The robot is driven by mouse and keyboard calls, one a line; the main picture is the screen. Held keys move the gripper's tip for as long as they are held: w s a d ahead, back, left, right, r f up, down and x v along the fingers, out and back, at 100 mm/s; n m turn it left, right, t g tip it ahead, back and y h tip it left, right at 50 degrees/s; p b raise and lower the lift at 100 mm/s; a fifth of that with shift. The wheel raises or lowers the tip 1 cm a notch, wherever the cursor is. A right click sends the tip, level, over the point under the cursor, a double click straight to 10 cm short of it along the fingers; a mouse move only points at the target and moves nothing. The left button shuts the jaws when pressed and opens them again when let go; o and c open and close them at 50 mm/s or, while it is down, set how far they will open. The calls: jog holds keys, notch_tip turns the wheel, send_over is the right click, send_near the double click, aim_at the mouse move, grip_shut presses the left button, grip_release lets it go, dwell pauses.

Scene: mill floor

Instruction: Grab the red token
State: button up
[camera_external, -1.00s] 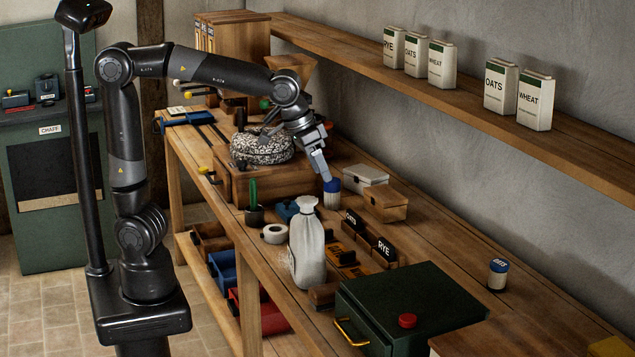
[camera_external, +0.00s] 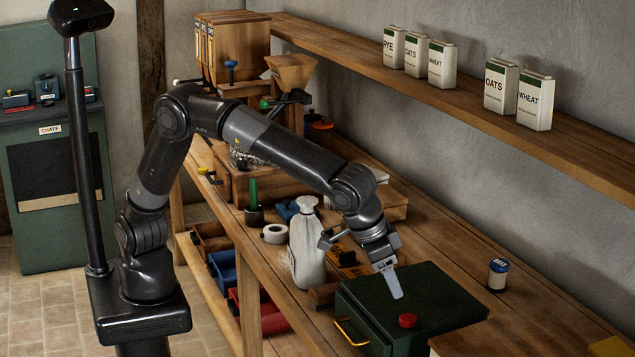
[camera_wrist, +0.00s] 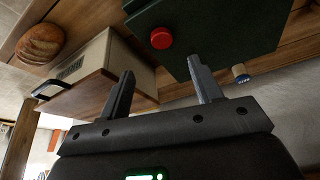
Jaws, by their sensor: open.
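The red token (camera_external: 407,320) is a small round disc lying on top of the dark green box (camera_external: 450,300), near its front edge. It also shows in the wrist view (camera_wrist: 161,38), above the gap between the fingers. My gripper (camera_external: 396,290) is over the green box, a little behind and above the token, with its fingers pointing down. In the wrist view my gripper (camera_wrist: 160,80) has its two fingers spread apart with nothing between them. The token is clear of both fingers.
A white cloth sack (camera_external: 307,245) stands left of the green box. A small blue-lidded jar (camera_external: 497,274) stands to the right. The box has a yellow handle (camera_external: 350,332) on its front. A round loaf (camera_wrist: 40,44) shows in the wrist view. The bench right of the box is mostly clear.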

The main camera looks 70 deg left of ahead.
aim_at(408, 318)
jog(key=x, duration=1)
jog(key=shift+a+r, duration=0.1)
jog(key=shift+c, duration=0.3)
jog(key=c, duration=1)
jog(key=shift+r, duration=0.15)
